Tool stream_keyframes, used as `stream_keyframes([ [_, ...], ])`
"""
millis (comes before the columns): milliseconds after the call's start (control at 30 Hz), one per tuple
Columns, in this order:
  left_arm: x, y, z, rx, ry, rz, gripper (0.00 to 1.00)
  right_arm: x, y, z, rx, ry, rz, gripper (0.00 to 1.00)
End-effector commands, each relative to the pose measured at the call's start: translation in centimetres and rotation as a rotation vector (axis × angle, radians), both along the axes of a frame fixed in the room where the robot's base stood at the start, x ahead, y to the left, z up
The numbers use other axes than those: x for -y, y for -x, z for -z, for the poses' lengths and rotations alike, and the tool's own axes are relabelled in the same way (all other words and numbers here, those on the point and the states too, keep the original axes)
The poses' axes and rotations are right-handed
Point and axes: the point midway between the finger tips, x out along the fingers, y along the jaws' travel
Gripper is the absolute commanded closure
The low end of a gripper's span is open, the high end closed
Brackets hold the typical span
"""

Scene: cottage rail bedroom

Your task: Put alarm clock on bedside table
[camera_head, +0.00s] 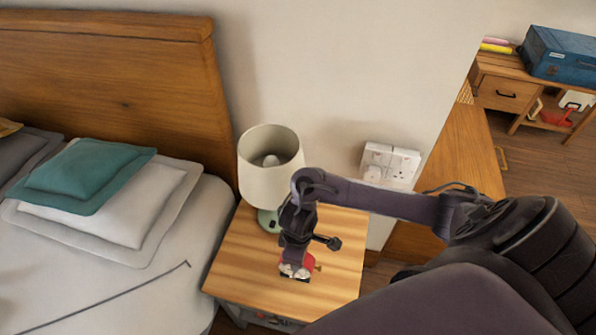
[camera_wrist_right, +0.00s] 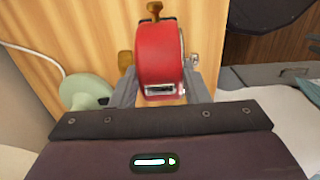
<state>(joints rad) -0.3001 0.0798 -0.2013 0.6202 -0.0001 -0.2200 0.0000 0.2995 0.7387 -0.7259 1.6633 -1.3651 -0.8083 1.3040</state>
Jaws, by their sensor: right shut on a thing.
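The red alarm clock (camera_head: 309,262) is at my right gripper (camera_head: 294,268), over the middle of the wooden bedside table (camera_head: 240,262). The arm partly hides the clock in the head view. In the right wrist view, the clock (camera_wrist_right: 158,52) sits between the two fingers of my right gripper (camera_wrist_right: 160,88), which is shut on it. Brass-coloured parts stick out from the clock's edge. The striped table top (camera_wrist_right: 90,30) lies behind the clock. I cannot tell whether the clock touches the table. My left gripper is not in view.
A lamp (camera_head: 270,165) with a pale shade and green base stands at the table's back, close to my right arm. The bed (camera_head: 100,275) with pillows borders the table on the left. A wall socket (camera_head: 390,165) is behind. The table's front left is bare.

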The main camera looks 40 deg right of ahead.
Motion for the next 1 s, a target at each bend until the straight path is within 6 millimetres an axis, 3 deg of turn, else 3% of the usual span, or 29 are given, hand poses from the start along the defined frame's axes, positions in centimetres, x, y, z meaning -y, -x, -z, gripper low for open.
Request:
stream_keyframes([
  [200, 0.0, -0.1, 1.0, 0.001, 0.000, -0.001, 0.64, 0.0, 0.0, 3.1, -0.001, 0.001, 0.002, 1.00],
  [633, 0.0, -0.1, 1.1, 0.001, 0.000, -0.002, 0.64, 0.0, 0.0, 3.7, 0.000, 0.000, 0.000, 1.00],
  [667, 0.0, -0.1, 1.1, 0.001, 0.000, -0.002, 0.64, 0.0, 0.1, 3.7, -0.001, 0.001, 0.000, 0.56],
  [800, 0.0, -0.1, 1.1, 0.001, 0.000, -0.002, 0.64, 0.0, 0.1, 3.7, -0.001, 0.001, 0.000, 0.38],
  [1000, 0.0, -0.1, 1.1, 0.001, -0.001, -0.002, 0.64, 0.0, 0.1, 3.7, -0.001, 0.001, 0.000, 0.37],
])
